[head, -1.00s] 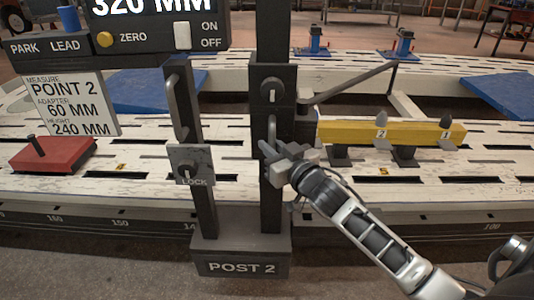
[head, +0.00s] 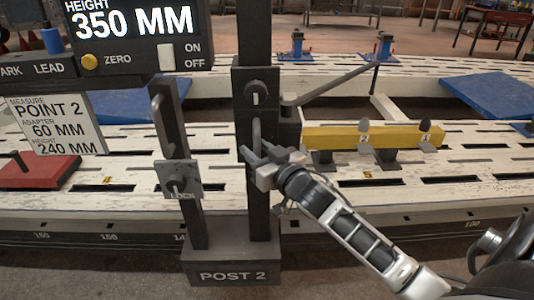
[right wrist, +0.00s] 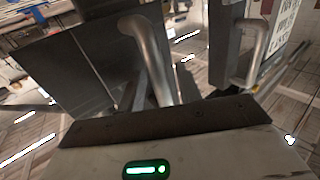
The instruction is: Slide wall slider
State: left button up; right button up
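The dark wall slider (head: 254,92) with a round knob sits on the tall rail of Post 2. Its bent grey handle (head: 257,133) also shows in the right wrist view (right wrist: 150,57). My right gripper (head: 258,151) has its fingers around the handle's lower part and appears shut on it; the fingertips are partly hidden. The height display (head: 138,21) reads 350 MM. A card (head: 56,124) reads Point 2, adapter 60 MM, height 240 MM. A lock plate (head: 179,180) is on the shorter rail at left. My left gripper is not in view.
The Post 2 base (head: 232,267) stands in front of the slotted white bench (head: 400,190). A yellow bar (head: 350,139) on dark feet lies right of the slider, and a slanted dark arm (head: 335,86) passes behind. A red block (head: 40,172) is at left.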

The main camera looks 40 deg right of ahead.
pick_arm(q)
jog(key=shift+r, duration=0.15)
pick_arm(e)
jog(key=s, duration=1.5)
jog(key=shift+s+d, duration=0.15)
jog(key=shift+s, duration=0.25)
